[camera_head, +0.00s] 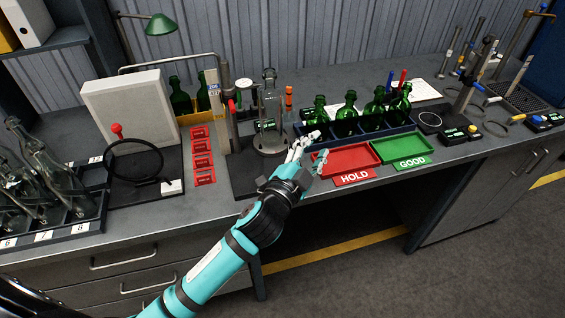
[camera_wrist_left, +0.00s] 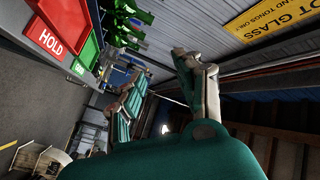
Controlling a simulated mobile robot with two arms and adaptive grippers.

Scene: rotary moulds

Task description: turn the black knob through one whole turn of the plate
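My left gripper (camera_head: 317,146) reaches in over the bench front, beside the rotary stand and near the left end of the red tray. Its fingers are spread apart with nothing between them. The left wrist view also shows the spread fingers (camera_wrist_left: 165,75). A clear bottle (camera_head: 269,88) stands upright on the round plate (camera_head: 270,144) of the stand, on a dark base (camera_head: 243,178). I cannot make out the black knob clearly; my gripper and arm cover part of the stand's right front. My right gripper is not in view.
The red HOLD tray (camera_head: 350,160) and green GOOD tray (camera_head: 402,146) lie to the right of the gripper. Green bottles (camera_head: 347,120) stand in a rack behind them. A pale panel (camera_head: 130,110) and a rack of clear bottles (camera_head: 50,222) are at left.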

